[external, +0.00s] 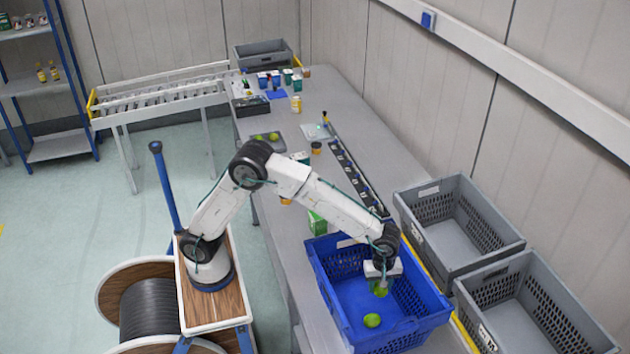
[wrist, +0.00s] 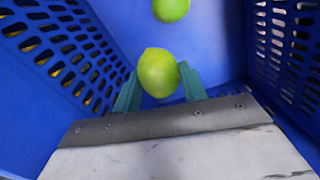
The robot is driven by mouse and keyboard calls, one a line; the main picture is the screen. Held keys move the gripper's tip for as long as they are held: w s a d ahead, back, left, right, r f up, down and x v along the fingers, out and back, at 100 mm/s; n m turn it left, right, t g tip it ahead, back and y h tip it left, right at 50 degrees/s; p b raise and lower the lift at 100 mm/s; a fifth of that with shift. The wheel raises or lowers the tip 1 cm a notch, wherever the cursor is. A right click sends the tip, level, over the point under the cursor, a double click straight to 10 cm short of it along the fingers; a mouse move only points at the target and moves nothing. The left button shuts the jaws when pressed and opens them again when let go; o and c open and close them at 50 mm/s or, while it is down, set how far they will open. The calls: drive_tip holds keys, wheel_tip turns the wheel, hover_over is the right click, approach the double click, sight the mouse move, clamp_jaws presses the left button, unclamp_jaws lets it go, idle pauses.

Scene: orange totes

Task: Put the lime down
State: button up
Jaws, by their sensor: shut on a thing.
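My gripper (wrist: 158,92) is shut on a lime (wrist: 158,72), with a teal finger on each side of it. In the external view my gripper (external: 381,284) points down inside the blue crate (external: 330,268), and the held lime (external: 380,292) shows just below it. A second lime (external: 372,320) lies on the crate floor near the front; it also shows at the top of the wrist view (wrist: 171,8). I cannot tell whether the held lime touches the floor.
Two grey crates (external: 432,188) (external: 540,345) stand right of the blue crate. A small dark tray (external: 259,146) with green fruit, a green carton (external: 317,224) and a row of small items (external: 352,172) are on the table. Bare crate floor surrounds the second lime.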

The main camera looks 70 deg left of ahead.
sight(377, 308)
wheel_tip(377, 308, down, 9)
drive_tip(key=shift+r, duration=0.15)
idle(0.4)
drive_tip(key=shift+f, duration=0.2)
drive_tip(key=o, duration=1)
drive_tip(key=shift+r, duration=0.15)
wheel_tip(377, 308, up, 12)
drive_tip(key=shift+s+r, duration=0.1)
drive_tip(key=shift+c, duration=1.2)
